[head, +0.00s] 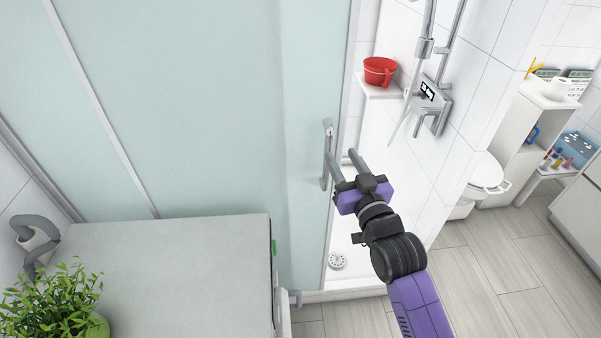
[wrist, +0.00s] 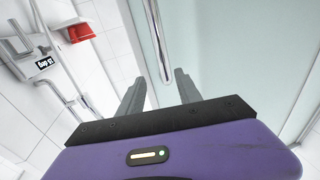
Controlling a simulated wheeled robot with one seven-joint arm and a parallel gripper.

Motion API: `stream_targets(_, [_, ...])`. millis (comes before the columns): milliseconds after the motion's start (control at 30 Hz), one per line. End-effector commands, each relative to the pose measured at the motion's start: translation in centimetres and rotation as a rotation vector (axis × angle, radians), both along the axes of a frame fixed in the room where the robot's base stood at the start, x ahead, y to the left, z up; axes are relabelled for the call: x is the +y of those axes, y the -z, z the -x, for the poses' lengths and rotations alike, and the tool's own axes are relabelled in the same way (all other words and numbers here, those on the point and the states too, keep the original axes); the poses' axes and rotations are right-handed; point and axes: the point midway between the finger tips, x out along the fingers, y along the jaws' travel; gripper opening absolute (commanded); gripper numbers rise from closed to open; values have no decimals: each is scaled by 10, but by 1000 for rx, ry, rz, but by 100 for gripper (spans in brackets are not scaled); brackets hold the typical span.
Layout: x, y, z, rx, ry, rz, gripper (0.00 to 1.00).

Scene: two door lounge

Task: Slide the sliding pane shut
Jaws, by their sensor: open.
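The sliding pane (head: 305,215) is a pale frosted glass panel of the shower in the head view. A gap right of its edge shows the shower inside. Its upright metal bar handle (head: 327,150) is near that right edge. My gripper (head: 343,158) is open and empty, with its two grey fingers reaching to the handle. In the wrist view the handle (wrist: 158,40) shows ahead, its lower end between the fingertips (wrist: 161,78) in the picture. I cannot tell whether a finger touches it. The pane (wrist: 225,45) fills the right of the wrist view.
A grey-topped cabinet (head: 180,270) with a potted plant (head: 55,305) stands at the lower left, in front of the glass. Inside the shower are a red pot (head: 380,71) on a shelf and a mixer (head: 432,105). A toilet (head: 483,180) stands right; the floor (head: 500,270) there is clear.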

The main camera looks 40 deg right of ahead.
Motion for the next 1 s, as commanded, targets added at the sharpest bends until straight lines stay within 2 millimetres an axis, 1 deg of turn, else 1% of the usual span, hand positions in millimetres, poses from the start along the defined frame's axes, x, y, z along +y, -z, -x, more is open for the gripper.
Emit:
stream_targets(33, [-2, 10, 0, 24, 2, -11, 41])
stream_targets(133, [-2, 18, 0, 49, 2, -24, 41])
stream_targets(267, [-4, 20, -7, 58, 1, -29, 41])
stream_targets(367, [-8, 19, -18, 59, 1, -28, 41])
stream_targets(600, [-22, 18, -52, 56, 1, -29, 41])
stream_targets(700, [-27, 19, -62, 57, 1, -29, 41])
stream_targets(833, [-30, 20, -70, 59, 1, -28, 41])
stream_targets(1000, [-31, 21, -72, 58, 2, -28, 41])
